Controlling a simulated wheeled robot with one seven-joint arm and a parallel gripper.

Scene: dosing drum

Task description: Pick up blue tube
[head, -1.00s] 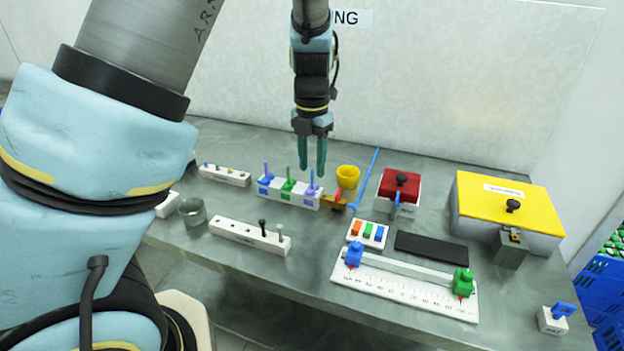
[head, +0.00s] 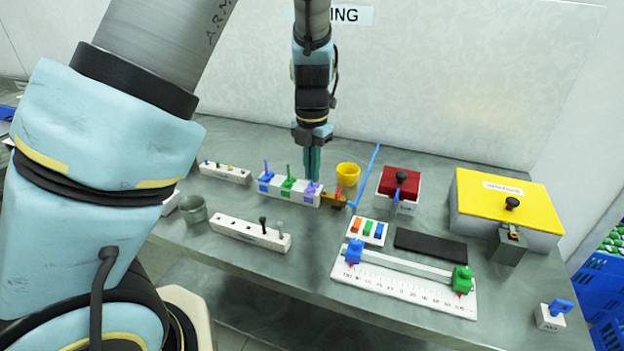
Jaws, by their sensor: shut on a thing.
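A white rack (head: 278,197) near the back holds three upright tubes side by side. The blue tube (head: 266,168) is at its left end, the green tube (head: 289,173) in the middle and the purple tube (head: 311,189) at the right end. My gripper (head: 312,175) points straight down over the right end of the rack. Its teal fingers are shut on the purple tube and hide its top. The purple tube's lower part still shows at the rack. The blue tube stands clear of my gripper.
A yellow cup (head: 347,173) and a small orange-brown piece (head: 335,200) stand close right of the rack. A white block with pegs (head: 240,232) is in front, a red-lidded box (head: 400,183) to the right. A yellow-lidded box (head: 510,205) stands farther right.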

